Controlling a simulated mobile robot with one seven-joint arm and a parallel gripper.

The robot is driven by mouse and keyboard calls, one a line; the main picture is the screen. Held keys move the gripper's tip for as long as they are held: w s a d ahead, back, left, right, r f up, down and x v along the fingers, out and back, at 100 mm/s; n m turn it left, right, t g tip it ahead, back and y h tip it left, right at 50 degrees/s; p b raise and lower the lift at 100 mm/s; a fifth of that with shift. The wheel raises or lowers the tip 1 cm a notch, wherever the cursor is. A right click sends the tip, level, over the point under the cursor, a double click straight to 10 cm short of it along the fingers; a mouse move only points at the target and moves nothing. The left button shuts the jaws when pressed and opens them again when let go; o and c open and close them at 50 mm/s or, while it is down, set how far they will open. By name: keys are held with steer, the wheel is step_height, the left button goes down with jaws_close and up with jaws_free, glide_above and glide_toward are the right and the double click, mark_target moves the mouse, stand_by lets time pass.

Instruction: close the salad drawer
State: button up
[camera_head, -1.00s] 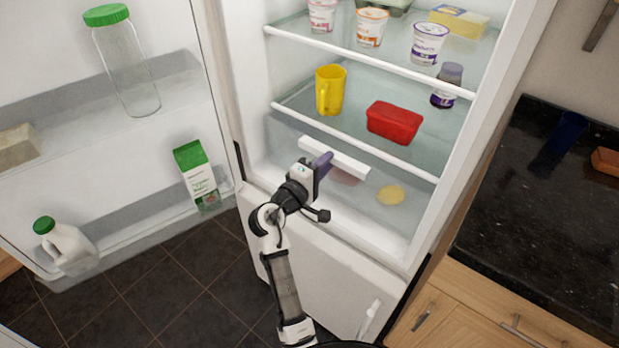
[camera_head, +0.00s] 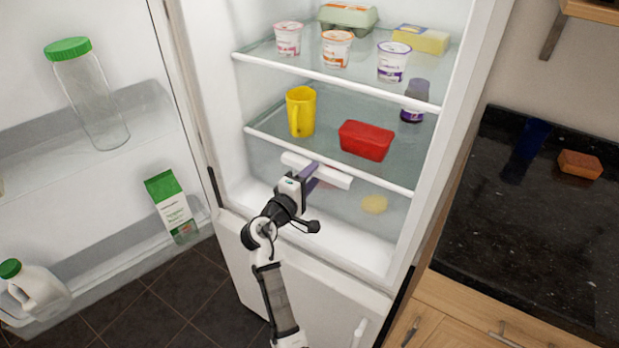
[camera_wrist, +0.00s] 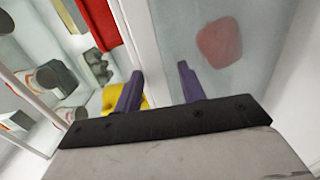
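The salad drawer is a clear bin low in the fridge with a white front bar (camera_head: 338,181). A yellow round item (camera_head: 374,204) shows blurred through it. My gripper (camera_head: 312,171) reaches the left half of the bar from the front. In the wrist view, its two purple fingers (camera_wrist: 160,80) stand apart, with the white bar (camera_wrist: 138,30) running between or just behind them. A gap shows beside the right finger; contact cannot be told. A blurred red item (camera_wrist: 219,42) shows through the clear surface. How far the drawer stands out is hard to judge.
The shelf above holds a yellow mug (camera_head: 301,112), a red container (camera_head: 366,140) and a dark jar (camera_head: 414,103). The open fridge door (camera_head: 140,150) with a milk jug (camera_head: 38,290) is at left. A black counter (camera_head: 540,220) stands at right.

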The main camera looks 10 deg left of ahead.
steer(key=b+v, duration=0.3)
steer(key=v, duration=1.1)
steer(key=shift+r+b, duration=0.2)
steer(key=shift+b, duration=0.1)
